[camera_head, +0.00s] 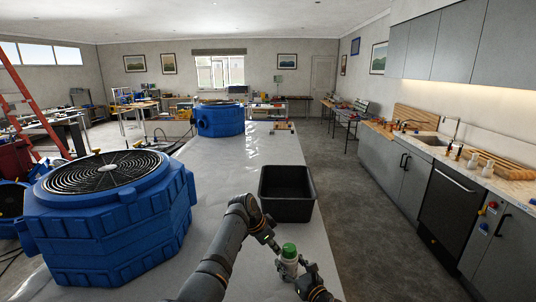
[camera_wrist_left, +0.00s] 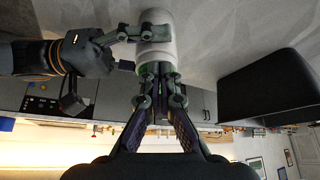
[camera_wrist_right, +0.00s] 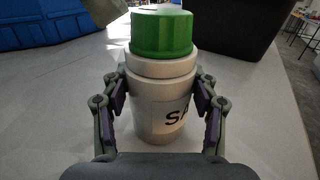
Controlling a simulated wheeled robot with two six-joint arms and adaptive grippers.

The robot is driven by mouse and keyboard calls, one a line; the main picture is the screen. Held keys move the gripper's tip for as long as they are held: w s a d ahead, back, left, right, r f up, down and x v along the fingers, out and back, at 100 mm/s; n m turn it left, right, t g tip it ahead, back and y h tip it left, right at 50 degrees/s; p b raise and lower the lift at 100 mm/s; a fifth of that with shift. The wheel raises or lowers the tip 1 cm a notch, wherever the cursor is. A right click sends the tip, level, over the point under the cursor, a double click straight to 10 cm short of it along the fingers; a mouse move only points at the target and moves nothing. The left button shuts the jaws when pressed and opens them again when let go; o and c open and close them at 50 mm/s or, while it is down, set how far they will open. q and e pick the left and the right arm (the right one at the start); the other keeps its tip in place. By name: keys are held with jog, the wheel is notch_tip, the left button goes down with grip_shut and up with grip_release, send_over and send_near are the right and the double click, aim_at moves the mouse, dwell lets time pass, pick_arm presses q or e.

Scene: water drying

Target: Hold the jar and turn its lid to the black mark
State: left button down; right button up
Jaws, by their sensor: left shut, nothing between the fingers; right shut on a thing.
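The jar (camera_wrist_right: 150,108) is a whitish cylinder with a label showing black letters, and it stands upright on the pale table (camera_wrist_right: 262,115). Its green lid (camera_wrist_right: 161,33) is on top; the lid also shows in the head view (camera_head: 289,250). My right gripper (camera_wrist_right: 160,103) is shut on the jar's body, one finger on each side. My left gripper (camera_wrist_left: 158,92) is shut and empty, its fingertips close to the lid, which is mostly hidden behind them in the left wrist view. I cannot tell whether they touch it. I cannot make out the black mark.
A black bin (camera_head: 287,210) stands on the table just beyond the jar. A large blue fan unit (camera_head: 105,240) fills the left side and another blue unit (camera_head: 220,120) stands farther back. The table between them is mostly clear. A counter (camera_head: 480,175) runs along the right.

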pick_arm(q)
notch_tip(320, 180, up, 6)
dwell(0.5)
pick_arm(e)
jog(key=o, duration=1.7)
